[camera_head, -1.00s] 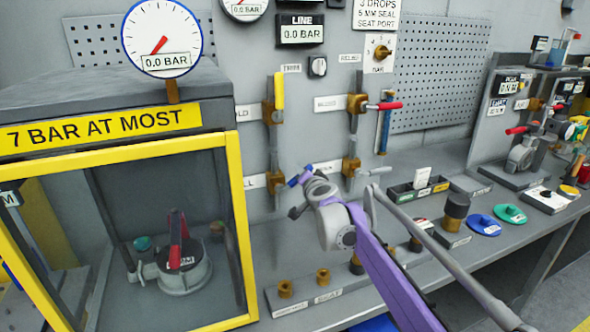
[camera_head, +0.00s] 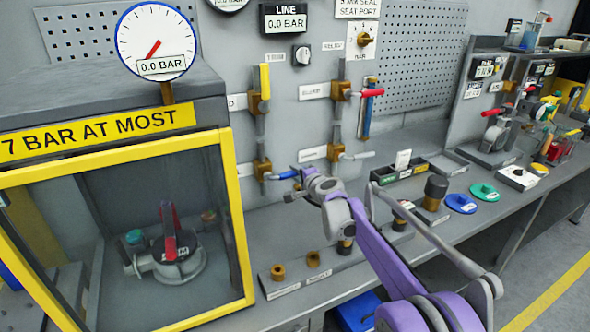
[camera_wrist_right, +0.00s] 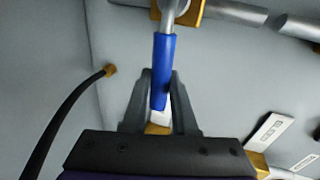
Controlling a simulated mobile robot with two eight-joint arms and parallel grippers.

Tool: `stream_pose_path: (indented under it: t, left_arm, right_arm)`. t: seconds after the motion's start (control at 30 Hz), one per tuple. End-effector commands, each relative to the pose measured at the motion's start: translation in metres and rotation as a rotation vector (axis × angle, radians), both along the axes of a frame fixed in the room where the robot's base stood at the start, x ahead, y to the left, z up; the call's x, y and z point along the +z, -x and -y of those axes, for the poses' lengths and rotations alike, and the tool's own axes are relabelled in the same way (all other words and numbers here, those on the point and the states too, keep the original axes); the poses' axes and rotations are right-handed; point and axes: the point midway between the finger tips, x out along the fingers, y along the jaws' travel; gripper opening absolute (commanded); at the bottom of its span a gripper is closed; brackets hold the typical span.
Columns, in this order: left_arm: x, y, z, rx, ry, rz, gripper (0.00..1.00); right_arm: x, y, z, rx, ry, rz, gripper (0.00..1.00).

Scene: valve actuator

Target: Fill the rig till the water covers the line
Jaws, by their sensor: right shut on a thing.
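My right gripper (camera_head: 298,176) is shut on the blue lever (camera_head: 285,174) of the lower left brass valve (camera_head: 262,168) on the wall piping. The right wrist view shows the blue lever (camera_wrist_right: 163,70) between the two fingers (camera_wrist_right: 158,104), running up to its brass valve body (camera_wrist_right: 188,12). The lever sticks out sideways from its pipe. The rig's grey valve with a red lever (camera_head: 172,258) sits inside the yellow-framed cabinet (camera_head: 238,220). A thin upright tube with blue in it (camera_head: 366,118) hangs on the wall; its line and water level are too small to read. My left gripper is out of view.
The dial gauge (camera_head: 156,42) and the line display (camera_head: 285,19) read 0.0 bar. Brass fittings (camera_head: 278,272) and coloured discs (camera_head: 460,203) stand on the bench.

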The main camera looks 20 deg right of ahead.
Motion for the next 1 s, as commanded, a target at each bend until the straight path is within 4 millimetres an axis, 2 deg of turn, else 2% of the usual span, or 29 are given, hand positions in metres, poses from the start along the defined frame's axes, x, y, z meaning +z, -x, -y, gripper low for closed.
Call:
stream_pose_path:
  t: [0.63,0.67,0.8,0.83,1.0]
  left_arm:
    - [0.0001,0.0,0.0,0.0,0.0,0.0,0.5]
    - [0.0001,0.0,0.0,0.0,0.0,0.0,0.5]
    - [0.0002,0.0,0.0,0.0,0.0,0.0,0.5]
    - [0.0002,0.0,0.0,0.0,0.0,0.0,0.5]
    - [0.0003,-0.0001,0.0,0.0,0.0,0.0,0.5]
  right_arm:
    - [-0.0058,0.0002,-0.0008,0.002,-0.057,-0.002,0.0]
    - [-0.0059,0.0002,-0.0008,0.002,-0.057,-0.002,0.28]
    - [-0.0056,0.0002,-0.0007,0.001,-0.056,-0.002,0.53]
    - [-0.0054,0.0001,-0.0006,0.001,-0.056,-0.002,0.57]
    - [-0.005,0.0,-0.0002,0.001,-0.056,-0.002,0.57]
